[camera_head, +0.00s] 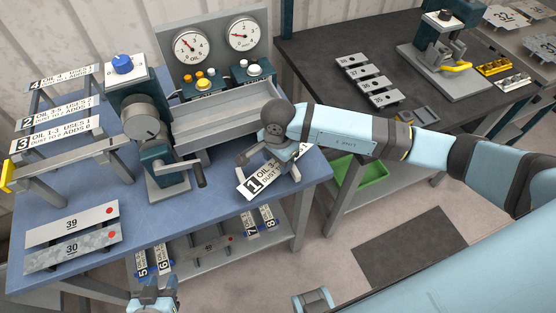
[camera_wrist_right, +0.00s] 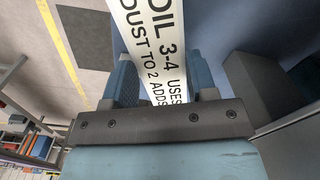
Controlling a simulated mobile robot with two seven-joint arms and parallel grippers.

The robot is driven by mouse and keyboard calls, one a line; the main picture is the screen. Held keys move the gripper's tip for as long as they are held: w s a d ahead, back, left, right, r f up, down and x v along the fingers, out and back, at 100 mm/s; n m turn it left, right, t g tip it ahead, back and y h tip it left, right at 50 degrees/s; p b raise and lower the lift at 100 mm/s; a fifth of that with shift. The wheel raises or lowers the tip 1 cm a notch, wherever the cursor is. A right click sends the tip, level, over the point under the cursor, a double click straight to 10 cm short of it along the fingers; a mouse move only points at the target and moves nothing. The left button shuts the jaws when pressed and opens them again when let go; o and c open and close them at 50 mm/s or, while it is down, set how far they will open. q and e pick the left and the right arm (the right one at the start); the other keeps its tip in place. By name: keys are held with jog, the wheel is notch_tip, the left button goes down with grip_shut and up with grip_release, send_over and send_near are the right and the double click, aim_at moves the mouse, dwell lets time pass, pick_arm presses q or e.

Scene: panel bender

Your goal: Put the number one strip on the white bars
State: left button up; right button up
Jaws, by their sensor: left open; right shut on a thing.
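The number one strip (camera_head: 256,185), white with black print, is in my right gripper (camera_head: 278,160) at the front right of the blue table. The strip is tilted, and the right gripper is shut on it. In the right wrist view the strip (camera_wrist_right: 152,45) runs between the two fingers. Strips 4 (camera_head: 60,78), 2 (camera_head: 55,113) and 3 (camera_head: 52,135) lie across a stepped stand on the left. A pale bar (camera_head: 75,160) with a yellow end lies in front of strip 3. I cannot tell which parts are the white bars. My left gripper (camera_head: 154,290) is open at the bottom edge.
A bender with a crank (camera_head: 195,172) stands between the strip and the stand. Plates 39 (camera_head: 72,224) and 30 (camera_head: 72,248) lie at the front left. Strips 5 to 8 sit on the lower shelf (camera_head: 205,262). A dark table (camera_head: 310,45) stands right.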

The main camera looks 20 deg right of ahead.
jog(key=shift+f, duration=0.7)
jog(key=shift+f, duration=0.15)
jog(key=o, duration=0.9)
jog(key=shift+o, duration=0.2)
